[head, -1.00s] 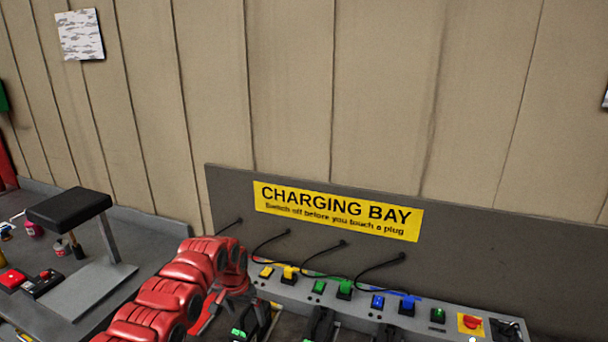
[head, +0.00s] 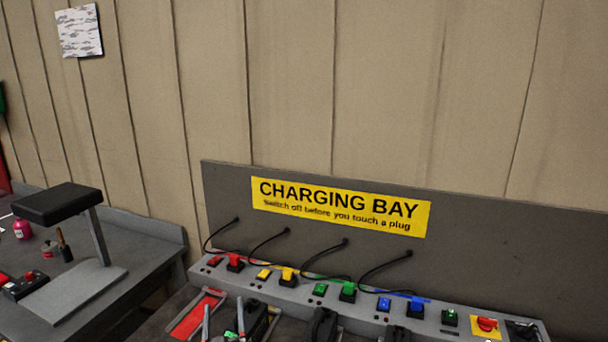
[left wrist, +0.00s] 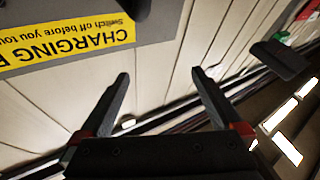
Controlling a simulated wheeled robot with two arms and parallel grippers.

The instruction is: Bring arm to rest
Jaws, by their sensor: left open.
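My left gripper (head: 223,312) shows only by its grey fingers at the bottom edge of the head view, in front of the charging bay. In the left wrist view its two dark fingers (left wrist: 161,74) are spread apart with nothing between them. The yellow charging bay sign (left wrist: 70,45) appears upside down there, at upper left beyond the fingers. The rest of my left arm is below the head view. My right gripper is not in view.
The grey charger strip (head: 465,329) carries coloured switches and plugs with black cables, below the sign (head: 340,207). Dark battery-like blocks stand before it, cut off by the bottom edge. A bench at left holds a black-topped stand (head: 58,203).

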